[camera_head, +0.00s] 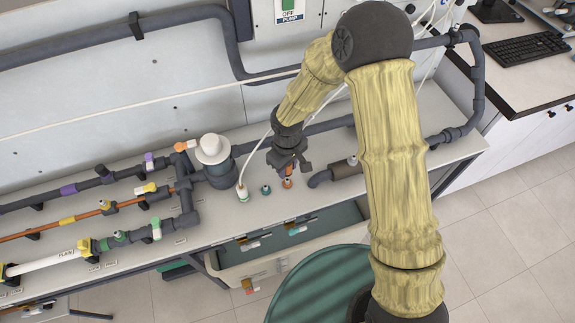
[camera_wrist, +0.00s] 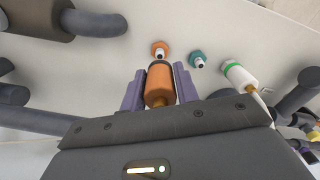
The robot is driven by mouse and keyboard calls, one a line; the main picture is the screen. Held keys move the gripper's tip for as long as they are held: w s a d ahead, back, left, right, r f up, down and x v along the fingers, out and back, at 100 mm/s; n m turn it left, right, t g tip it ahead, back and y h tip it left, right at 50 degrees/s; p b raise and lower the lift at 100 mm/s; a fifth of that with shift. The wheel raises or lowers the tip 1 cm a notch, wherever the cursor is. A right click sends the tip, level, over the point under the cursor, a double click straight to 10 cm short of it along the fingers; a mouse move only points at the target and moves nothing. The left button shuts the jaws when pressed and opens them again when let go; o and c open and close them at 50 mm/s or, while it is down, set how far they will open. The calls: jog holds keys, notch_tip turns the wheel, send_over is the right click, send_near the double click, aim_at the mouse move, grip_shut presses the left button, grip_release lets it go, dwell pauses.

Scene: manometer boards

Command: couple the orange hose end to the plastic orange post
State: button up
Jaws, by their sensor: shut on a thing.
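My gripper (camera_wrist: 160,88) is shut on the orange hose end (camera_wrist: 160,85), which lies between its two purple fingers with its dark-ringed tip pointing away from the wrist. The orange post (camera_wrist: 159,47) shows just beyond that tip in the wrist view, nearly in line with it. They look slightly apart, but I cannot tell the exact gap. In the head view my gripper (camera_head: 288,163) is low over the bench, right above the orange post (camera_head: 288,183). The held hose end is mostly hidden there.
A teal post (camera_wrist: 196,60) stands beside the orange one. A white hose end with a green band (camera_wrist: 238,74) stands beyond it, also in the head view (camera_head: 243,194). A dark curved pipe (camera_head: 320,178) and a white-capped fitting (camera_head: 212,150) flank the posts.

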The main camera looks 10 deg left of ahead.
aim_at(288, 180)
jog(key=shift+f+b, duration=0.95)
jog(key=shift+f, duration=0.6)
jog(key=shift+f+b, duration=1.1)
jog(key=shift+f, duration=0.35)
dwell(0.6)
dwell(0.3)
jog(key=o, duration=1.1)
notch_tip(288, 180, up, 18)
jog(key=shift+f+p, duration=0.25)
jog(key=shift+p, duration=0.15)
